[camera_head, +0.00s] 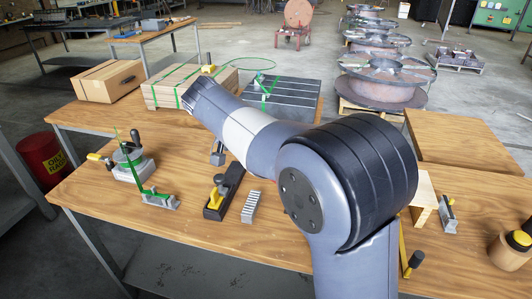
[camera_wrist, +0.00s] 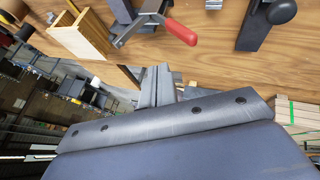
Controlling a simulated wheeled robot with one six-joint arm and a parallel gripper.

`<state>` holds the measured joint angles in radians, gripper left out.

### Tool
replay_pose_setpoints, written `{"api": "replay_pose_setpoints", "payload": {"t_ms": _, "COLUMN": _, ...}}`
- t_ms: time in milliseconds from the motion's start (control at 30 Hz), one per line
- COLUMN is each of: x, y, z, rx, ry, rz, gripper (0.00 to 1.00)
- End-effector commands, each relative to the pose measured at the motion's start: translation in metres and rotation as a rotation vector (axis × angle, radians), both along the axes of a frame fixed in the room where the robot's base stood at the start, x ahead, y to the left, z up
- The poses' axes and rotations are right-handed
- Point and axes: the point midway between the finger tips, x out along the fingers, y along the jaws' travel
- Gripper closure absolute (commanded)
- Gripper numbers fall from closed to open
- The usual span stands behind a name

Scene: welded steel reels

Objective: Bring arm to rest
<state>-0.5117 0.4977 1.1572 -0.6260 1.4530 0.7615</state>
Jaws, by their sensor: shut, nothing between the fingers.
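My arm crosses the head view from the lower right toward the upper left, above the wooden workbench (camera_head: 105,195). In the wrist view my gripper (camera_wrist: 158,72) has its two grey fingers together, with nothing between them. The fingers stick out past the edge of a broad dark-grey part of my own body that fills the lower part of that view. A red-handled clamp (camera_wrist: 180,32) lies near the fingertips in the wrist view, apart from them. I cannot pick out the gripper for sure in the head view, as the arm hides part of the bench.
A wooden block (camera_head: 424,195) stands right of my arm. Steel reels (camera_head: 385,78) stand behind.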

Motion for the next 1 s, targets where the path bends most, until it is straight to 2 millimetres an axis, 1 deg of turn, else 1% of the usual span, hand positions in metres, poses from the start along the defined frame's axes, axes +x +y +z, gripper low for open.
{"api": "replay_pose_setpoints", "payload": {"t_ms": 100, "x": -0.001, "y": 0.002, "z": 0.003, "rx": 0.0, "ry": 0.0, "rz": 0.0, "gripper": 1.0}}
{"api": "replay_pose_setpoints", "payload": {"t_ms": 367, "x": -0.001, "y": 0.002, "z": 0.003, "rx": 0.0, "ry": 0.0, "rz": 0.0, "gripper": 1.0}}
{"api": "replay_pose_setpoints", "payload": {"t_ms": 533, "x": 0.002, "y": -0.003, "z": -0.004, "rx": -0.001, "ry": 0.001, "rz": -0.001, "gripper": 1.0}}
{"api": "replay_pose_setpoints", "payload": {"t_ms": 667, "x": 0.007, "y": -0.014, "z": -0.018, "rx": -0.002, "ry": 0.003, "rz": -0.002, "gripper": 1.0}}
{"api": "replay_pose_setpoints", "payload": {"t_ms": 1000, "x": 0.027, "y": -0.052, "z": -0.07, "rx": -0.001, "ry": 0.003, "rz": -0.004, "gripper": 1.0}}
